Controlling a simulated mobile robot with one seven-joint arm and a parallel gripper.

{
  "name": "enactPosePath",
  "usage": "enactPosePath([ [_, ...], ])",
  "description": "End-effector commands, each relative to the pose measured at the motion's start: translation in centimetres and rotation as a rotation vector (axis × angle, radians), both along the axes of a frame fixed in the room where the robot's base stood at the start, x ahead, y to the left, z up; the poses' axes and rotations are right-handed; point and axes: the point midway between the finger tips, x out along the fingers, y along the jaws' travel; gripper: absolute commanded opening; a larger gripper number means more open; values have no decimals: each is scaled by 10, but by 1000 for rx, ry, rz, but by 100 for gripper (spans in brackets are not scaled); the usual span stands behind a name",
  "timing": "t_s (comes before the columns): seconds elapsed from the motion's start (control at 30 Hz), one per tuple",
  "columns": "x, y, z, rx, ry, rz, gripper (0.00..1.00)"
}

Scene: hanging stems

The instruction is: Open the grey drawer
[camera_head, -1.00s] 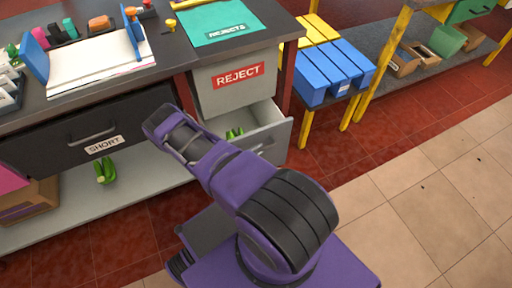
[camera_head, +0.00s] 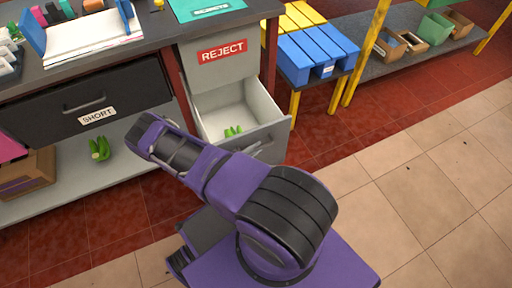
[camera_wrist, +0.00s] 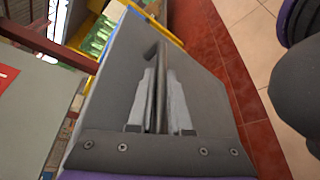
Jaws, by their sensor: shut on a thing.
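The grey drawer (camera_head: 268,106) sits under the panel with the red REJECT label and stands well open, its pale inside showing. A green item (camera_head: 233,131) lies in it. In the wrist view the grey drawer front (camera_wrist: 200,88) faces me, and its dark bar handle (camera_wrist: 158,62) runs between the two fingers of my gripper (camera_wrist: 160,98). My gripper is shut on the handle. In the head view my purple arm hides the gripper and part of the drawer front.
A black drawer labelled SHORT (camera_head: 85,100) is shut at left. A green item (camera_head: 99,148) lies on the lower shelf. A blue slatted stand (camera_head: 315,58) is right of the drawer. Tiled floor (camera_head: 420,185) is open at right.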

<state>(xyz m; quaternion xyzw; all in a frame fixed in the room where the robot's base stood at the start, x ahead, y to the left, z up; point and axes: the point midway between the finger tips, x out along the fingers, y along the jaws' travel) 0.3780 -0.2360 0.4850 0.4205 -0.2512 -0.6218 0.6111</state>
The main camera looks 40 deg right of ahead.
Motion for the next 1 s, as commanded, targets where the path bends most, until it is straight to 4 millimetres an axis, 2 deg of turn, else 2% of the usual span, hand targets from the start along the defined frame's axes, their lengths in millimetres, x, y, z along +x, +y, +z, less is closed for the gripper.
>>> enactPosePath([
  [0.63, -3, 3, 0, 1, 0, 2, 0],
  [0.67, -3, 3, 0, 1, 0, 2, 19],
  [0.8, -3, 2, 0, 1, 0, 1, 44],
  [0.83, -3, 2, 0, 1, 0, 1, 47],
  [1.0, -3, 2, 0, 1, 0, 1, 47],
])
